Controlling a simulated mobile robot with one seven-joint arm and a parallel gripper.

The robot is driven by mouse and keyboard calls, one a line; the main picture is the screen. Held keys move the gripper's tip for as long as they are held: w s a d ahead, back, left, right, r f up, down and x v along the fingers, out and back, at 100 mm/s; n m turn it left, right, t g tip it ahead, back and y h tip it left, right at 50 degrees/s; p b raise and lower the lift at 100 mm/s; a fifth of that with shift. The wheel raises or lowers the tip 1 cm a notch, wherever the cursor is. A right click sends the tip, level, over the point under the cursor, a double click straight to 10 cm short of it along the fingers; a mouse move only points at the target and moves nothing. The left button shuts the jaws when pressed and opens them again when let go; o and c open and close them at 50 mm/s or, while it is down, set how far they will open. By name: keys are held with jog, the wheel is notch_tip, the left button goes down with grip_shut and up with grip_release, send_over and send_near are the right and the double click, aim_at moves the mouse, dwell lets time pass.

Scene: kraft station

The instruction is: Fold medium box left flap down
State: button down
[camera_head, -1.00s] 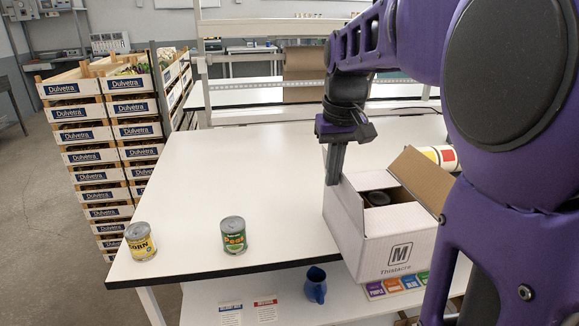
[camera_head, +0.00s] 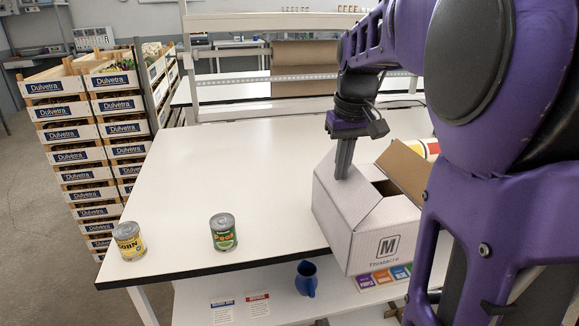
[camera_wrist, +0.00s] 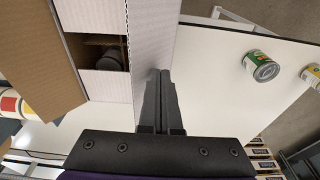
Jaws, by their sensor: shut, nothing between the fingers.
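The medium box (camera_head: 345,225) is a white carton marked M at the right front of the table. Its left flap (camera_head: 345,195) leans inward over part of the opening; in the wrist view it is a long white panel (camera_wrist: 150,45). Its right flap (camera_head: 405,170) stands open, showing brown inside. The two short end flaps (camera_wrist: 105,85) lie folded in. A dark round item (camera_wrist: 112,57) shows in the gap between them. My gripper (camera_head: 342,175) is shut and empty, pointing down at the left flap. In the wrist view its fingertips (camera_wrist: 164,75) are at the flap; contact is hard to tell.
A corn can (camera_head: 129,241) and a peas can (camera_head: 223,232) stand near the table's front edge. A blue pitcher (camera_head: 307,279) sits on the lower shelf. Stacked crates (camera_head: 70,150) stand left. The table's middle (camera_head: 230,160) is clear.

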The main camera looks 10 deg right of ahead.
aim_at(355, 178)
jog(key=shift+d+f, duration=0.25)
jog(key=shift+d, duration=0.35)
jog(key=shift+d+f, duration=0.2)
jog(key=shift+d, duration=0.35)
jog(key=shift+d+f+b, duration=0.25)
jog(key=shift+f, duration=0.2)
jog(key=shift+d+f+b, duration=0.2)
jog(key=shift+f+b, duration=0.05)
jog(key=shift+f, duration=0.55)
jog(key=shift+r, duration=0.1)
